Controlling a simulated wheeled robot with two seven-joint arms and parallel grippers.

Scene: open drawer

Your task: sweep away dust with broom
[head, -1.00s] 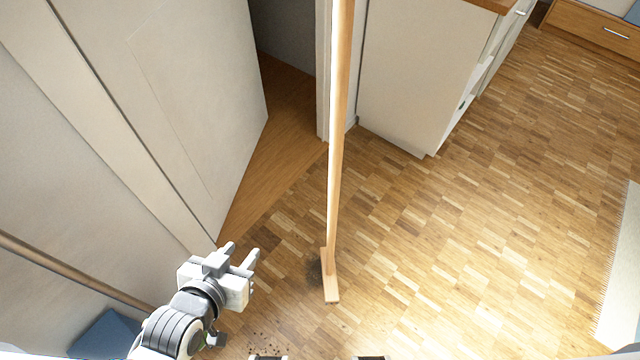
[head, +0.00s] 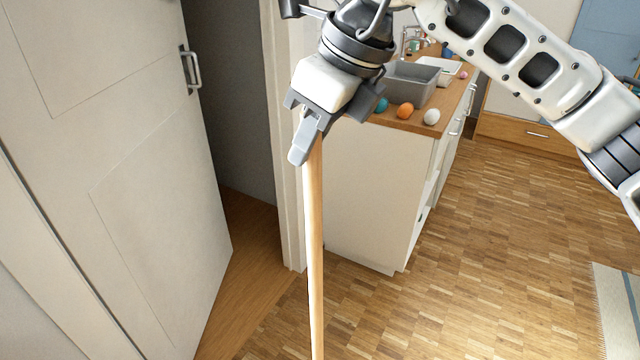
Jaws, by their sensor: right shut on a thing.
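My right gripper (head: 304,150) comes in from the upper right and is shut on the upper part of the broom's wooden handle. The broom (head: 315,250) hangs down from it, nearly upright, and runs out of the bottom of the view. The broom head and the dust on the floor are out of view now. My left gripper is not in view.
An open white door (head: 110,190) stands at the left beside a doorway. A white counter (head: 365,195) with a wooden top holds a grey bin (head: 408,88) and several small round objects. The parquet floor (head: 480,240) is clear up to a pale rug (head: 612,310).

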